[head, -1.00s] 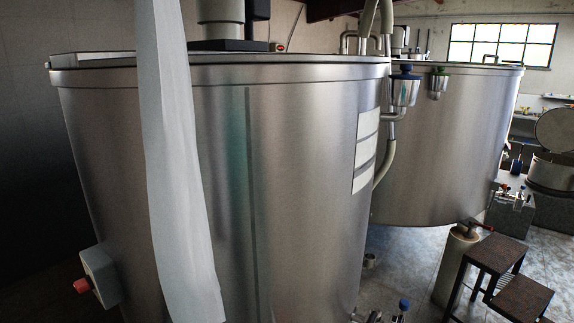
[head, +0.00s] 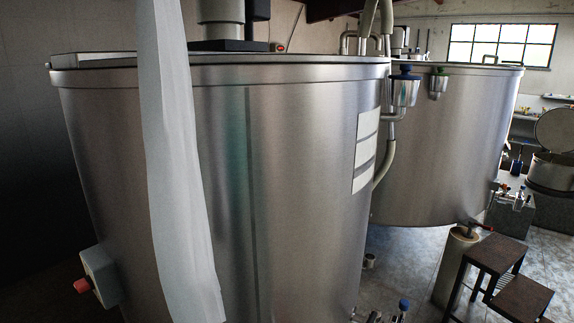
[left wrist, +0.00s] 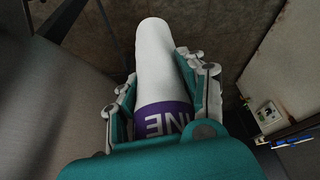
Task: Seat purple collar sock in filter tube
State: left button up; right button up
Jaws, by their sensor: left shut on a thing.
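The purple collar (left wrist: 160,112) of the sock shows in the left wrist view, with part of white lettering on it. My left gripper (left wrist: 165,78) is shut on the sock at this collar, one finger on each side. The white sock body (left wrist: 155,48) extends away beyond the fingers. In the head view the long white sock (head: 180,170) hangs in front of the near steel tank, running out of the top and bottom of the picture. My left gripper is out of the head view. My right gripper is in neither view. I cannot identify the filter tube.
The near steel tank (head: 300,190) fills the middle of the head view. A second tank (head: 440,150) stands behind it at right. A beige upright cylinder (head: 455,265) and dark steps (head: 495,265) stand at lower right. Tiled floor shows between them.

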pick_arm(q)
jog(key=w+d+r+m+t+h, duration=0.1)
jog(key=w+r+m, duration=0.25)
jog(key=r, duration=0.55)
jog(key=w+d+r+m+t, duration=0.15)
jog(key=w+r, duration=0.25)
jog(key=r, duration=0.5)
jog(key=s+d+r+m+h, duration=0.3)
jog(key=s+d+r+m, duration=0.4)
jog(key=r, duration=0.3)
jog(key=shift+s+d+r+m, duration=0.3)
jog(key=shift+s+d, duration=0.15)
jog(key=shift+s, duration=0.15)
